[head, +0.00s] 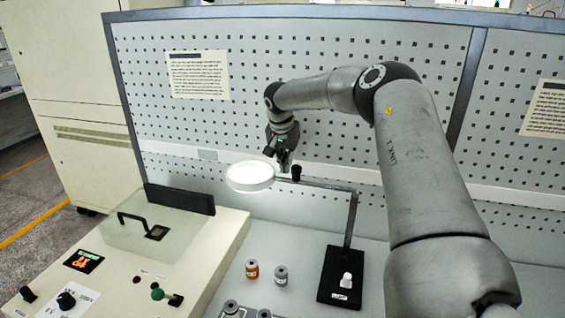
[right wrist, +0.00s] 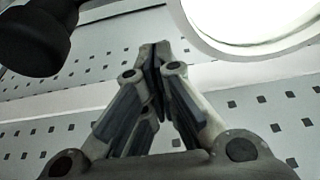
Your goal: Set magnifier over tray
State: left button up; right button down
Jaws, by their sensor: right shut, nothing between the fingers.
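The magnifier has a round, lit white head (head: 250,177) on a thin horizontal bar (head: 325,185), with a black knob (head: 296,173) near the head. Its post rises from a black base (head: 340,277) on the bench. My right gripper (head: 284,162) is shut and empty, just behind the head and knob. In the right wrist view its fingertips (right wrist: 155,55) meet, with the glowing head (right wrist: 255,25) at upper right and the dark knob (right wrist: 40,35) at upper left. Contact cannot be told. No tray is clearly visible; several grey spools (head: 231,307) are cut off at the bottom edge. My left gripper is out of view.
An orange-and-grey spool (head: 252,269) and a grey spool (head: 281,275) stand on the bench. A cream machine (head: 125,265) with a clear lid, knobs and a lit display fills the left. A pegboard (head: 230,120) closes off the back. A small white item (head: 346,281) rests on the magnifier base.

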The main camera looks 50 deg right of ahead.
jog(key=a, duration=0.1)
jog(key=s+a+p, duration=0.1)
jog(key=a+p, duration=0.1)
jog(key=shift+s+a+r, duration=0.15)
jog(key=shift+s+a, duration=0.05)
jog(key=shift+s, duration=0.15)
jog(key=shift+s+a, duration=0.1)
jog(key=shift+a, duration=0.05)
